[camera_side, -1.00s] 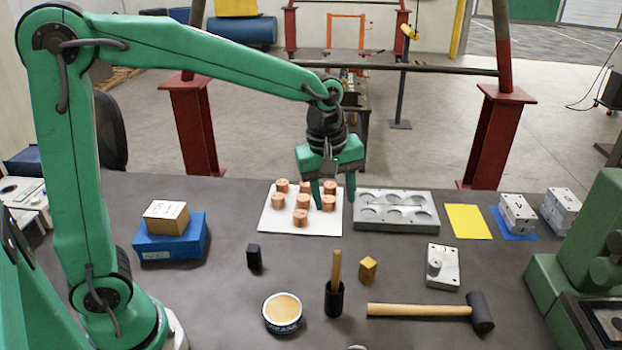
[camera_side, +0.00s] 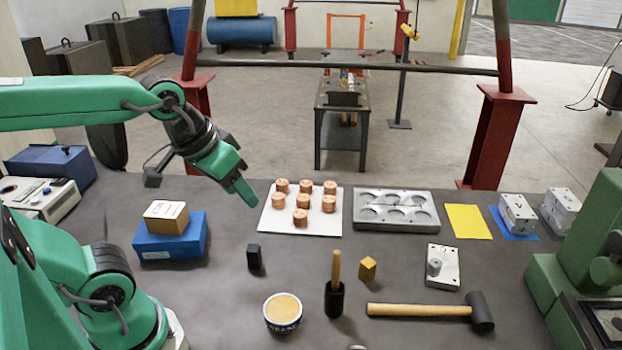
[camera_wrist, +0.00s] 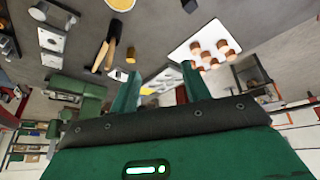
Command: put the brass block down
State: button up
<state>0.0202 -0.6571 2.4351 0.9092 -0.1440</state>
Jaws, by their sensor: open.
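The brass block (camera_side: 367,268) is a small golden cube resting on the grey table, right of the wooden-handled tool in the black holder. It also shows small in the wrist view (camera_wrist: 131,55). My gripper (camera_side: 246,196) is up and to the left of it, tilted down and to the right near the white sheet's left edge. In the wrist view my gripper (camera_wrist: 160,75) has its two green fingers spread apart with nothing between them. The block is well clear of my fingers.
A white sheet (camera_side: 270,224) bears several copper cylinders (camera_side: 301,218). Beside it lies a grey plate with round recesses (camera_side: 395,225). A mallet (camera_side: 420,310), a tin (camera_side: 282,313), a small black block (camera_side: 254,256) and a blue box (camera_side: 170,243) stand around. The table between them is bare.

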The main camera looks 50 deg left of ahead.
jog(key=shift+s+a+f+m, duration=0.15)
jog(key=shift+s+m, duration=0.2)
jog(key=shift+s, duration=0.1)
jog(key=shift+s+a+f+m, duration=0.1)
jog(key=shift+s+f+m, duration=0.05)
jog(key=shift+s+m, duration=0.25)
dwell(0.7)
